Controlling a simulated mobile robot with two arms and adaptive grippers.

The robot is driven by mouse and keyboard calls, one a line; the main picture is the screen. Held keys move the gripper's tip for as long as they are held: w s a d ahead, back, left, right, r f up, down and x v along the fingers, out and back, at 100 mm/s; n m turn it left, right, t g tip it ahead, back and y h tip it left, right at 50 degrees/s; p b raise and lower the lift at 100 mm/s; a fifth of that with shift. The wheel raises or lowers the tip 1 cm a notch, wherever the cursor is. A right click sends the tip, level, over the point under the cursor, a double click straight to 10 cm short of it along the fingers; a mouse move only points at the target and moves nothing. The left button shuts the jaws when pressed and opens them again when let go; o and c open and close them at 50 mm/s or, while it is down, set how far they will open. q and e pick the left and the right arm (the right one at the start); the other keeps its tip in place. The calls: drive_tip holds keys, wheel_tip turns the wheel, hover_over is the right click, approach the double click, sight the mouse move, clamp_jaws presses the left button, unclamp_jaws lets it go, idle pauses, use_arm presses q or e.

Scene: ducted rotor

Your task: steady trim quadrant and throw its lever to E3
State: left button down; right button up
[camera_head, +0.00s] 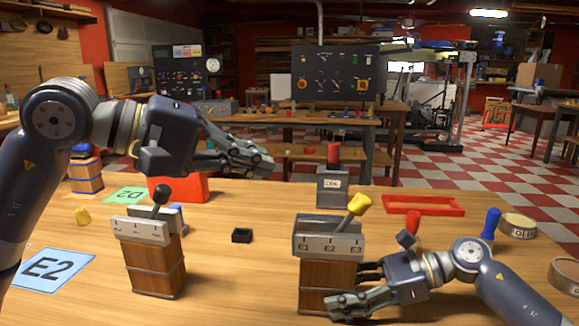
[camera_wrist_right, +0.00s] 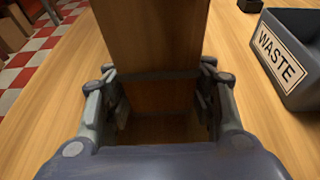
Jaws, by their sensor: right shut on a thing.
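The trim quadrant (camera_head: 327,284) is a wooden block with a grey metal top marked E1, E2 and E3, upright on the table. Its lever has a yellow knob (camera_head: 359,204) and leans right, toward the E3 side; I cannot tell its exact notch. My right gripper (camera_head: 352,286) is shut on the quadrant's wooden body, low on its right side. In the right wrist view the wooden body (camera_wrist_right: 155,35) stands between the two fingers. My left gripper (camera_head: 268,166) is shut and empty, raised above the table, left of the yellow knob and apart from it.
A similar wooden lever unit (camera_head: 156,265) with a black knob stands left. A red tray (camera_head: 423,205), blue-handled tool (camera_head: 490,224) and tape roll (camera_head: 518,226) lie right. A small black block (camera_head: 242,235) lies between the units.

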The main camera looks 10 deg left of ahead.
drive_tip(key=shift+f, duration=0.15)
drive_tip(key=o, duration=1.5)
